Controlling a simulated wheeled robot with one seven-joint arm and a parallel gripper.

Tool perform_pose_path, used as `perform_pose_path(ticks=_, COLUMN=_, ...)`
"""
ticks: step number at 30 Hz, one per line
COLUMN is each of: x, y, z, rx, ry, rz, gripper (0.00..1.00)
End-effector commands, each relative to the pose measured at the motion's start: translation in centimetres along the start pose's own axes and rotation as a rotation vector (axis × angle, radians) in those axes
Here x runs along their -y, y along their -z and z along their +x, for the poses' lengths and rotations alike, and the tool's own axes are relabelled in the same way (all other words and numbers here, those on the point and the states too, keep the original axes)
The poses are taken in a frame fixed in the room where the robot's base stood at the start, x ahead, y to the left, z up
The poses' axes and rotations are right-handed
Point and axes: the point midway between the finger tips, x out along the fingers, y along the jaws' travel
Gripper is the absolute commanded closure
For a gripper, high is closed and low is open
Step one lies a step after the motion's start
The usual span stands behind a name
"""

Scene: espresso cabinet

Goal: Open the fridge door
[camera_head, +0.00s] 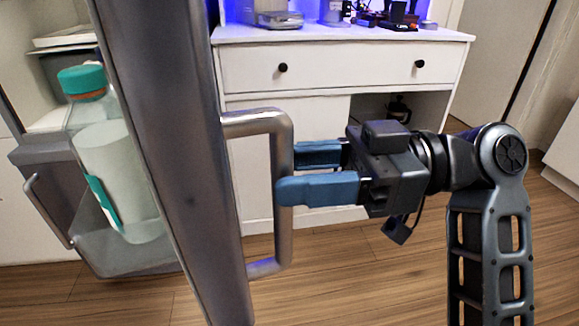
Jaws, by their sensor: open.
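The fridge door (172,130) is grey and stands ajar at the left, seen nearly edge-on. Its metal bar handle (283,215) sticks out to the right. The fridge interior shows behind the door, with a clear bottle with a teal cap (115,155) in a door bin. My gripper (305,172) has blue fingers and reaches in from the right at the handle's upright bar. The fingers are open, one in front of the bar and one behind it. I cannot tell whether they touch it.
A white cabinet (345,70) with black knobs stands behind, with machines on top and an open shelf below. A grey drawer-like box with a handle (48,211) is at the lower left. Wood floor (370,275) is clear at front right.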

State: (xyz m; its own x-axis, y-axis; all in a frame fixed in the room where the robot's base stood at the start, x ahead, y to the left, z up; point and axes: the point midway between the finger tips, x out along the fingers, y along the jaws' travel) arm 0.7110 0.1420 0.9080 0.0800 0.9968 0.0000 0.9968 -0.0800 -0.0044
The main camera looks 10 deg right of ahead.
Motion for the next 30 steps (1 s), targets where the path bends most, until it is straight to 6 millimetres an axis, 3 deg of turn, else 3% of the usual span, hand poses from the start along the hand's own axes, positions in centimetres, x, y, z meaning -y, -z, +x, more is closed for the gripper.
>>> perform_pose_path(ticks=6, x=-0.1, y=0.1, z=-3.7, rx=-0.001, ry=-0.006, rz=0.001, gripper=0.54)
perform_pose_path(ticks=12, x=-0.2, y=0.1, z=-6.0, rx=-0.001, ry=-0.005, rz=0.000, gripper=0.54)
perform_pose_path(ticks=30, x=-0.1, y=-0.1, z=-6.4, rx=-0.001, ry=-0.006, rz=0.004, gripper=0.54)
